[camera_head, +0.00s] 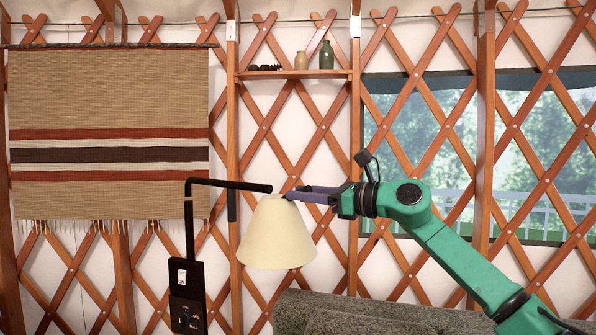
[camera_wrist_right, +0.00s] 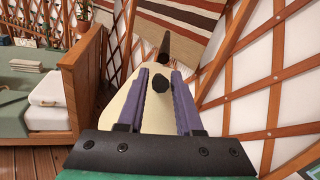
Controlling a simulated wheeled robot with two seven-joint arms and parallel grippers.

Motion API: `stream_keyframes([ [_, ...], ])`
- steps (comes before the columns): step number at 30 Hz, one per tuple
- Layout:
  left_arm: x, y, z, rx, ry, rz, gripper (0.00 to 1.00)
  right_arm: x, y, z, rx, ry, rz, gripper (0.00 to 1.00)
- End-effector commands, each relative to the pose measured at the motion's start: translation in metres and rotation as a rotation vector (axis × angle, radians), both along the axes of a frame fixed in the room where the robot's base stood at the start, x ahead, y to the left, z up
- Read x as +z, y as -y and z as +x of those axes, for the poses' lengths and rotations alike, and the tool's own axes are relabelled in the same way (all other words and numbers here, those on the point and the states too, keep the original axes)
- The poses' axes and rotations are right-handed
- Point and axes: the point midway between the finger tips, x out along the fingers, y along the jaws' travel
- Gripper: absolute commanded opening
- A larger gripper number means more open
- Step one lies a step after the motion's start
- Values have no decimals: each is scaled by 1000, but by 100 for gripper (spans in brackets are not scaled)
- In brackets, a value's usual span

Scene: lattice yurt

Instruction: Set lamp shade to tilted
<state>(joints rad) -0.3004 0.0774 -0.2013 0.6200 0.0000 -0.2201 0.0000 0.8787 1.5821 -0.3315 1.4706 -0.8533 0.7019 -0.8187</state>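A floor lamp shows in the head view, with a black stand (camera_head: 189,230) and a black horizontal arm (camera_head: 230,185). Its cream cone-shaped shade (camera_head: 277,235) is at the arm's right end and looks about upright. My right gripper (camera_head: 285,196), with purple fingers, reaches in from the right at the top of the shade. In the right wrist view its fingers (camera_wrist_right: 160,73) are apart, with a dark knob (camera_wrist_right: 160,84) between them and the cream shade (camera_wrist_right: 128,105) beneath. Narrow gaps seem to show beside the knob; contact is unclear. My left gripper is out of view.
A grey upholstered seat (camera_head: 345,312) is below the shade and my right arm. A striped hanging (camera_head: 110,140) and a small shelf (camera_head: 295,74) are on the lattice wall behind. The right wrist view shows a bed (camera_wrist_right: 35,95) with a white case (camera_wrist_right: 50,88).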

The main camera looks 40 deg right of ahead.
Motion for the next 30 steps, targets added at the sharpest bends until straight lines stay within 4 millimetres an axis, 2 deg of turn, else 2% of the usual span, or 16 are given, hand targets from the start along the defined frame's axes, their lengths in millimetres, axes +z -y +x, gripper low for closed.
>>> stream_keyframes([
  [1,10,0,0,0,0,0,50,5,-3,5,2,0,2,34],
  [2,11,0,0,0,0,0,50,4,-3,8,1,0,1,34],
  [10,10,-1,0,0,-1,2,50,-2,-4,11,0,0,0,34],
  [11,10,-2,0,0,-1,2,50,-2,-4,11,0,0,0,31],
  [13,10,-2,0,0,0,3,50,-2,-4,11,0,0,0,4],
  [14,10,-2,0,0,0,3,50,-2,-4,11,0,0,0,0],
  [30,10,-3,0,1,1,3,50,-1,-4,11,0,0,1,0],
])
